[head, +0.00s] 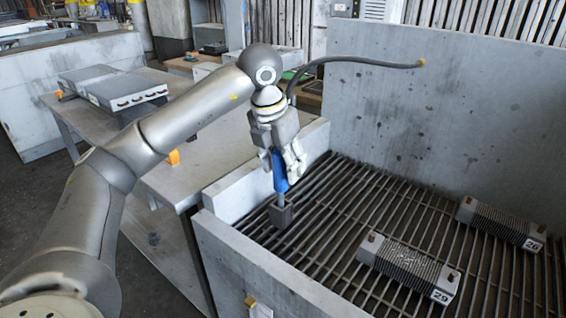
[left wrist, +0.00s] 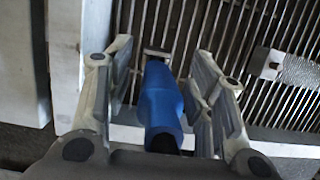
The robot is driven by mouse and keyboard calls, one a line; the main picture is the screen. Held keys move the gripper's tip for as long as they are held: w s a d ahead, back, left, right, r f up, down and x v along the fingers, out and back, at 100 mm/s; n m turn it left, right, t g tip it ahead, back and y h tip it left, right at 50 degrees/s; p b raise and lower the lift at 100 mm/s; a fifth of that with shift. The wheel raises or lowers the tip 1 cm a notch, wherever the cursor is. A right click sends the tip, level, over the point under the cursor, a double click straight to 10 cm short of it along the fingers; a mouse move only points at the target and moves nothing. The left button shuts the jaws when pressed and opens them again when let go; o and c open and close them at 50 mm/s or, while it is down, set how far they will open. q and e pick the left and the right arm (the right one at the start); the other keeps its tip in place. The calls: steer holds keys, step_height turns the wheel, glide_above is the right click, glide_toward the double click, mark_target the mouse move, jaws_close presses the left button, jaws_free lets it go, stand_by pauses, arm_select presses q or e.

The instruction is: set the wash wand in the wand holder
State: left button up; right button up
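The wash wand (head: 279,172) has a blue handle and stands nearly upright, its lower end at a dark grey block (head: 281,215) by the left end of the grating. This block may be the wand holder; I cannot tell how deep the wand sits in it. My left gripper (head: 282,160) points down around the handle. In the left wrist view the blue handle (left wrist: 161,105) lies between the spread fingers, with gaps visible on both sides. The gripper looks open there (left wrist: 163,50). My right gripper is not in view.
A dark hose (head: 350,60) arches from behind the gripper to the tall grey back wall (head: 450,120). Two finned blocks, marked 29 (head: 408,268) and 26 (head: 500,222), lie on the grating (head: 340,205). A metal table (head: 215,150) stands left of the basin. The middle grating is clear.

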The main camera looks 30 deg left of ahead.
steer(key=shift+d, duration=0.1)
arm_select(q)
steer(key=shift+r, duration=0.2)
steer(key=shift+v, duration=3.8)
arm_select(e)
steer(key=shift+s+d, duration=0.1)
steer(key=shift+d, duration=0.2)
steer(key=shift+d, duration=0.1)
